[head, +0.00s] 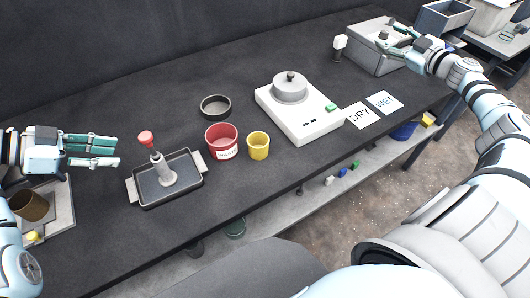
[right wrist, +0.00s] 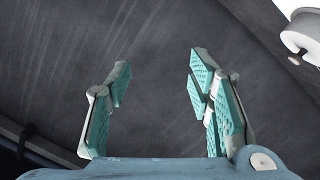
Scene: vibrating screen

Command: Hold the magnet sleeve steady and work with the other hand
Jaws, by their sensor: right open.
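The magnet sleeve, as I take it, is a grey upright cylinder (head: 161,172) with a red knob (head: 146,138) on a rod at its top. It stands in a black tray with pale handles (head: 185,188) on the dark bench. My left gripper (head: 118,152) is left of the knob, apart from it, with its fingers spread and empty. My right gripper (head: 388,40) is at the far right end, over or near a grey box (head: 372,60). It is open; the right wrist view shows its spread fingers (right wrist: 160,85) with nothing between them.
A red labelled cup (head: 221,141), yellow cup (head: 258,146) and black dish (head: 215,105) stand mid-bench. Right of them are a white device with a grey lidded pot (head: 312,125), DRY (head: 359,115) and WET (head: 384,102) cards. A brown cup (head: 30,206) is at left.

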